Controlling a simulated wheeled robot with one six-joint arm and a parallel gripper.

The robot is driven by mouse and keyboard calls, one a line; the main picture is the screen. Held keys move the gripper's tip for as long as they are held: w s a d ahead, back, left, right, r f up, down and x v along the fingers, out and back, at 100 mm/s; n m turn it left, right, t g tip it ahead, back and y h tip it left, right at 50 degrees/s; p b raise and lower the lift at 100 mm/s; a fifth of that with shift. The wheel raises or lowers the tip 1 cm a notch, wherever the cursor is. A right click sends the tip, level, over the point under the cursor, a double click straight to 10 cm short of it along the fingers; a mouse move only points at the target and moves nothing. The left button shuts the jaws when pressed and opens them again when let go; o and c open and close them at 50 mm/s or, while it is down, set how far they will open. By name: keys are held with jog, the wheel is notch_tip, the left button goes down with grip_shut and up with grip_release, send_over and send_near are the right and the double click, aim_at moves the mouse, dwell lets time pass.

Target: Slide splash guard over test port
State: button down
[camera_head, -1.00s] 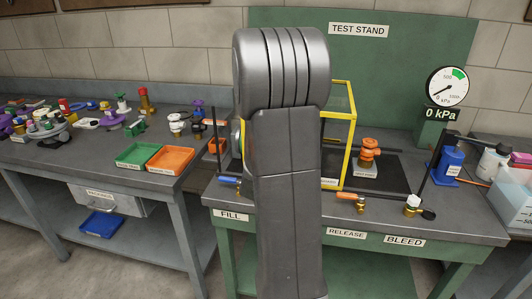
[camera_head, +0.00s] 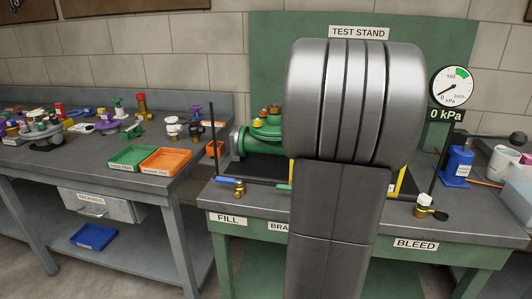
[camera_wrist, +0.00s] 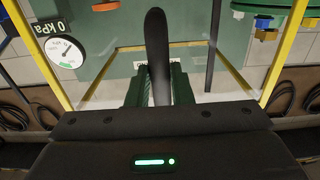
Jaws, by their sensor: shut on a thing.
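The splash guard is a clear-panelled box with a yellow frame (camera_wrist: 288,50). In the head view my arm hides most of it; a yellow edge (camera_head: 401,182) shows low on the arm's right and another bit on its left. In the wrist view my gripper (camera_wrist: 157,82) is shut on the guard's black handle (camera_wrist: 157,40). A green flanged body (camera_head: 264,135) with brass fittings stands on the test stand, left of my arm; part of it shows at the wrist view's top right (camera_wrist: 262,7). I cannot tell which fitting is the test port.
The gauge (camera_head: 451,87) reads 0 kPa. A blue-handled valve (camera_head: 239,189) and the bleed valve (camera_head: 424,205) sit along the bench's front edge. A dark upright rod (camera_head: 213,140) stands at left. Green (camera_head: 128,157) and orange (camera_head: 166,160) trays lie on the left bench.

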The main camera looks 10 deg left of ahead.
jog(key=d, duration=1)
jog(key=shift+b, duration=0.35)
jog(key=shift+d, duration=0.1)
jog(key=c, duration=1.3)
grip_release()
jog(key=shift+s, duration=0.1)
jog(key=shift+s, duration=4.4)
jog(key=s+p, duration=0.1)
jog(key=s, duration=1.3)
